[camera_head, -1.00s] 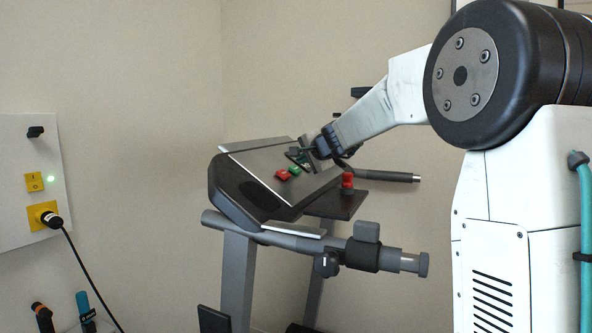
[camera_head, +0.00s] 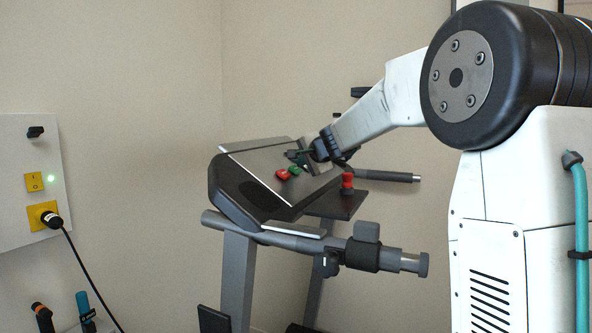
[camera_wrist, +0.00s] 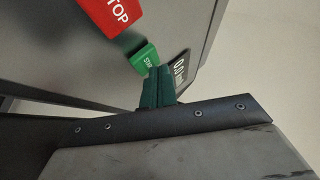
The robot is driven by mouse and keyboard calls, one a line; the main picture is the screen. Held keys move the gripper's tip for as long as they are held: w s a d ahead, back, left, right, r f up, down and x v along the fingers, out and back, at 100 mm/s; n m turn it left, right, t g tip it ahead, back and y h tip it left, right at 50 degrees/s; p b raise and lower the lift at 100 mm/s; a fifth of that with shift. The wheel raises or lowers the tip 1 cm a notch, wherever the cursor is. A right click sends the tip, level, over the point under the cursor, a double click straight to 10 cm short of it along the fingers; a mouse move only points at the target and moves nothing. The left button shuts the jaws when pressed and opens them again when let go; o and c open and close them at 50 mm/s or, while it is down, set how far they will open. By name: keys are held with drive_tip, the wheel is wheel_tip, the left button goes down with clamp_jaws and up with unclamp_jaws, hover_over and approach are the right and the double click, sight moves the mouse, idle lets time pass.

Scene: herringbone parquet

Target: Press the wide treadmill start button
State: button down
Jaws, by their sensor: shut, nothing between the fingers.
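The treadmill console (camera_head: 262,178) is a sloped grey panel. On it sit a green button (camera_head: 295,170) and a red button (camera_head: 282,174). In the wrist view the green button (camera_wrist: 146,57) reads START and the larger red button (camera_wrist: 110,14) reads STOP. My gripper (camera_head: 298,156) is at the console beside the green button. In the wrist view my gripper (camera_wrist: 158,72) shows dark green fingers closed together, their tips at the green button's lower right edge in the picture. I cannot tell whether they touch it.
A small display (camera_wrist: 179,70) lies beside the green button. A red knob (camera_head: 347,181) stands on a dark shelf right of the console, near a handlebar (camera_head: 390,176). A wall panel (camera_head: 25,150) at left has a yellow switch, a lit green light and a plugged cable.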

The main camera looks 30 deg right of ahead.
drive_tip(key=shift+w+a+f, duration=0.15)
drive_tip(key=shift+w+f, duration=0.05)
drive_tip(key=shift+f, duration=0.2)
idle(0.3)
drive_tip(key=shift+s+d+r, duration=0.25)
drive_tip(key=shift+s+r, duration=0.1)
drive_tip(key=shift+r, duration=0.4)
drive_tip(key=r, duration=0.1)
drive_tip(key=s+d+r, duration=0.1)
drive_tip(key=s+r, duration=0.1)
drive_tip(key=r, duration=0.1)
drive_tip(key=shift+d+r, duration=0.1)
drive_tip(key=shift+d, duration=0.25)
drive_tip(key=shift+s+a, duration=0.1)
idle(0.8)
